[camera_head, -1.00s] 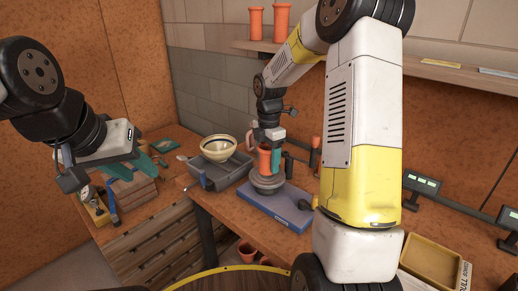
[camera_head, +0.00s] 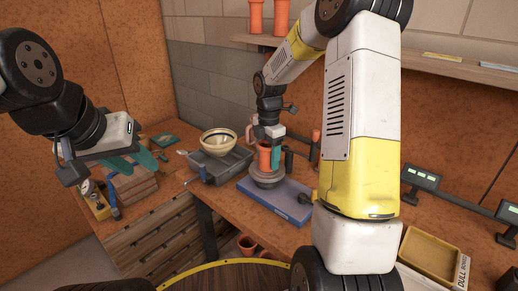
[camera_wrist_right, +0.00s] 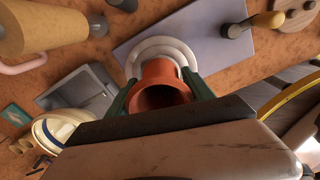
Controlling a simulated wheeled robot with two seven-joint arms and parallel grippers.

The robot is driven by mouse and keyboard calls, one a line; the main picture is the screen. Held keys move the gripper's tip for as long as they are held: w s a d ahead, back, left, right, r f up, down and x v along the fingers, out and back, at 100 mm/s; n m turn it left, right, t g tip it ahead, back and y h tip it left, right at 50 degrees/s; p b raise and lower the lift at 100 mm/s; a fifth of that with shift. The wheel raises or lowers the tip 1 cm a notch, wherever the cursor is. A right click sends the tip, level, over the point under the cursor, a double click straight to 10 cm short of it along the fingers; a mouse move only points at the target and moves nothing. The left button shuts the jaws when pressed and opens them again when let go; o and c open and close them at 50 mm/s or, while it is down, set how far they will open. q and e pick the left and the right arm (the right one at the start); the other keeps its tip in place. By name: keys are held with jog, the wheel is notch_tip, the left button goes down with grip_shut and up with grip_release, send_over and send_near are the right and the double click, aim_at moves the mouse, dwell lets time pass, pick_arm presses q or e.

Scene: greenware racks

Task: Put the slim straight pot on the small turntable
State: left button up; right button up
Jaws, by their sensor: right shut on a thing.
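The slim orange pot (camera_head: 264,158) is upright, gripped between the teal fingers of my right gripper (camera_head: 270,154). It is directly over the small grey round turntable (camera_head: 266,181), which sits on a blue board (camera_head: 290,207). In the right wrist view the pot's open mouth (camera_wrist_right: 163,97) faces the camera between the two fingers, with the pale turntable rim (camera_wrist_right: 162,46) around and behind it. I cannot tell whether the pot's base touches the turntable. My left gripper (camera_head: 132,163) hangs at the left over the side bench, its teal fingers apart and empty.
A grey tray (camera_head: 228,172) with a cream bowl (camera_head: 218,142) stands left of the board. Dark upright tools stand just behind the turntable. A yellow tray (camera_head: 431,253) lies at the right. More orange pots (camera_head: 256,16) stand on the shelf above.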

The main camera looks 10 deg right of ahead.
jog(key=shift+f, duration=0.1)
jog(key=o, duration=1.7)
jog(key=shift+c, duration=0.2)
notch_tip(320, 180, up, 8)
jog(key=shift+f, duration=0.15)
jog(key=s+a+r+m+t+y, duration=0.1)
jog(key=s+r+m+t, duration=0.2)
jog(key=s+m, duration=0.8)
jog(key=s+a+r+m+t+y, duration=0.1)
jog(key=s+r+m+t, duration=0.2)
jog(key=s+r+m, duration=0.5)
jog(key=s+m, duration=0.3)
jog(key=s, duration=0.2)
jog(key=shift+s+a, duration=0.15)
jog(key=shift+s, duration=0.05)
